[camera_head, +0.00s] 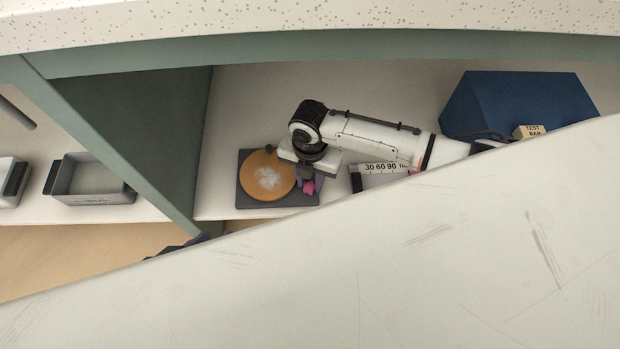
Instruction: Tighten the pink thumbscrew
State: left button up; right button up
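The pink thumbscrew (309,187) is a small pink piece at the right edge of a dark grey base (247,198). An orange disc (257,186) with a whitish patch lies on that base. My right arm reaches in from the right, and my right gripper (305,171) points down right at the thumbscrew, partly covering it. The fingers are too small and overlapped to show whether they are shut on it. A small dark and purple piece shows at the white panel's edge, lower left; I cannot tell whether it belongs to my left gripper.
A scale marked 30 60 90 (384,168) stands right of the base, under my arm. A blue block (515,105) and a "TEST BAR" label (531,131) are farther right. A green divider (150,140) separates a grey tray (93,199). A large white panel (430,270) blocks the foreground.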

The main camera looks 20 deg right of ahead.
jog(key=shift+c, duration=1.2)
jog(key=shift+r+p, duration=0.1)
jog(key=shift+p, duration=0.3)
jog(key=shift+s+m+p, duration=0.1)
jog(key=shift+m+p, duration=0.25)
jog(key=shift+m, duration=0.05)
jog(key=shift+r+m+p, duration=0.15)
jog(key=shift+m+p, duration=0.45)
jog(key=shift+p, duration=0.25)
jog(key=shift+m+p, duration=1.05)
jog(key=shift+m, duration=0.05)
jog(key=shift+m+p, duration=0.6)
jog(key=shift+m, duration=0.2)
pick_arm(q)
jog(key=a+r, duration=0.1)
jog(key=s+a+r+n+t, duration=0.1)
jog(key=r, duration=0.1)
jog(key=a+r+t+y, duration=0.1)
jog(key=shift+s+a+r+n, duration=0.2)
jog(key=shift+s+a+n, duration=0.05)
jog(key=shift+s+n, duration=0.05)
pick_arm(e)
jog(key=shift+d+f+m, duration=0.1)
jog(key=shift+f+m, duration=0.1)
jog(key=shift+m, duration=0.1)
